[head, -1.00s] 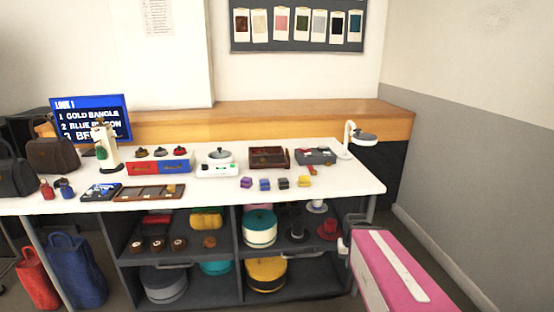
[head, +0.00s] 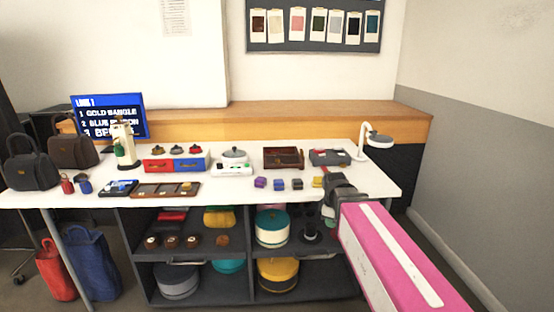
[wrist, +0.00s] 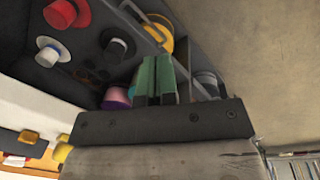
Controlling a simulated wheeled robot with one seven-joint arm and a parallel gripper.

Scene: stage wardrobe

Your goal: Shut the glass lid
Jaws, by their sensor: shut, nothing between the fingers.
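A dark brown box (head: 283,158) stands at the back of the white table, right of centre. Its top looks raised or see-through, but the lid's angle is too small to tell. A flat brown compartment tray (head: 165,190) lies at the front left of the table; I cannot tell whether it has glass. My gripper (head: 326,178) is at the table's front right edge, right of and nearer than the brown box, apart from it. In the wrist view its green fingers (wrist: 155,78) are together and empty, with shelf items beyond them.
Small coloured blocks (head: 279,184) lie along the front edge, left of my gripper. A grey case (head: 329,157) and a white lamp-like stand (head: 360,150) are at the back right. Hats and round boxes fill the shelves (head: 250,292) below. A red hat (wrist: 67,13) shows in the wrist view.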

